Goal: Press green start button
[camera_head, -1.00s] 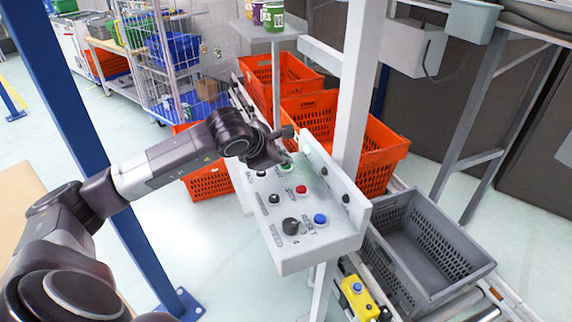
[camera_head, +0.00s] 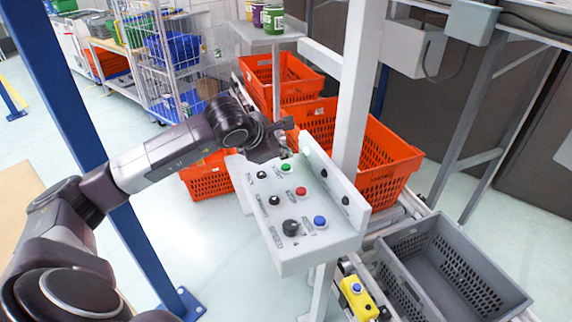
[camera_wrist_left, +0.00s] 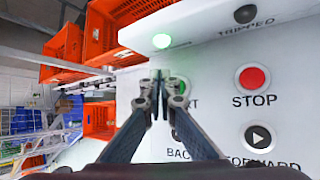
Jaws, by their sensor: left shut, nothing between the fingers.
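The white control box (camera_head: 268,223) stands in the middle of the head view. Its green start button (camera_head: 286,167) sits near the far end of the sloped top. In the left wrist view the green button (camera_wrist_left: 182,86) is partly hidden behind the fingertips, beside the partly covered "START" label. My left gripper (camera_head: 287,138) is shut and empty, just above and beyond the green button in the head view. Its fingertips (camera_wrist_left: 159,76) meet in front of the panel; contact with the button cannot be made out. My right gripper is not in view.
A red STOP button (camera_wrist_left: 252,77) and a black FORWARD button (camera_wrist_left: 258,138) are close by. A green lamp (camera_wrist_left: 161,41) glows on the upright panel. A blue reset button (camera_head: 320,222) is nearer. Orange totes (camera_head: 385,165) and a grey tote (camera_head: 455,265) sit on the conveyor behind.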

